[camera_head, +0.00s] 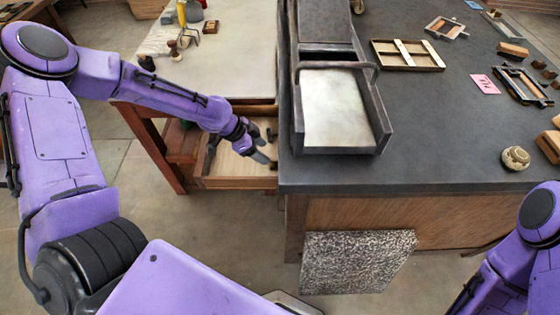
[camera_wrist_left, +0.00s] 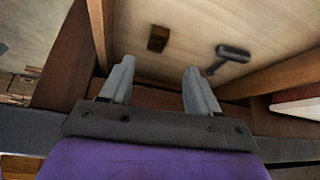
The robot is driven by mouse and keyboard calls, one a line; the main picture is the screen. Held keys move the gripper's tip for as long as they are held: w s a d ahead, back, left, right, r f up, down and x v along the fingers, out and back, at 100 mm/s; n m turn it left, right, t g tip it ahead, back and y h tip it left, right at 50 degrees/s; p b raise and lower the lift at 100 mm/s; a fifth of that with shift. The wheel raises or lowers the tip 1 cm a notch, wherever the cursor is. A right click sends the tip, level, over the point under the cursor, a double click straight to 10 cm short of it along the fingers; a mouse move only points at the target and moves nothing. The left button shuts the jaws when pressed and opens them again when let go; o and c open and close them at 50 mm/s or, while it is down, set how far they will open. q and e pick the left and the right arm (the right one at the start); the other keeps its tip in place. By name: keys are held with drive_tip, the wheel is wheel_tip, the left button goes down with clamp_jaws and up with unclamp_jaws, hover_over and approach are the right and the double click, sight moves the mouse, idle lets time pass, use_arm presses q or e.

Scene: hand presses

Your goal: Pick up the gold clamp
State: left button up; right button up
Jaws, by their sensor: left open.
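My left gripper (camera_head: 262,155) reaches over an open wooden drawer (camera_head: 235,183) under the pale-topped table. In the left wrist view the left gripper (camera_wrist_left: 160,67) is open, with nothing between its fingers. Beyond the fingertips, on the drawer floor, lie a small brown block-like piece (camera_wrist_left: 158,38) and a dark grey, hammer-shaped piece (camera_wrist_left: 230,57). Both are apart from the fingers. I cannot make out a clearly gold clamp in the drawer; the brown piece is too small to identify. My right arm shows at the lower right, but its gripper is out of view.
The drawer's walls stand close around my left gripper. A dark counter (camera_head: 450,170) with a metal press (camera_head: 340,150) is just to the right. Wooden frames (camera_head: 408,65) and a round beige piece (camera_head: 516,158) lie on it. Small tools stand on the pale table (camera_head: 235,60).

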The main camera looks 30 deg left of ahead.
sight(274, 163)
use_arm(q)
drive_tip(key=shift+w+d+f, duration=0.1)
drive_tip(key=shift+d+f, duration=0.05)
drive_tip(key=shift+f, duration=0.35)
drive_tip(key=shift+d+f, duration=0.15)
drive_tip(key=shift+f, duration=0.3)
drive_tip(key=x, duration=0.5)
drive_tip(key=shift+d+f, duration=0.15)
drive_tip(key=shift+d, duration=0.25)
clamp_jaws()
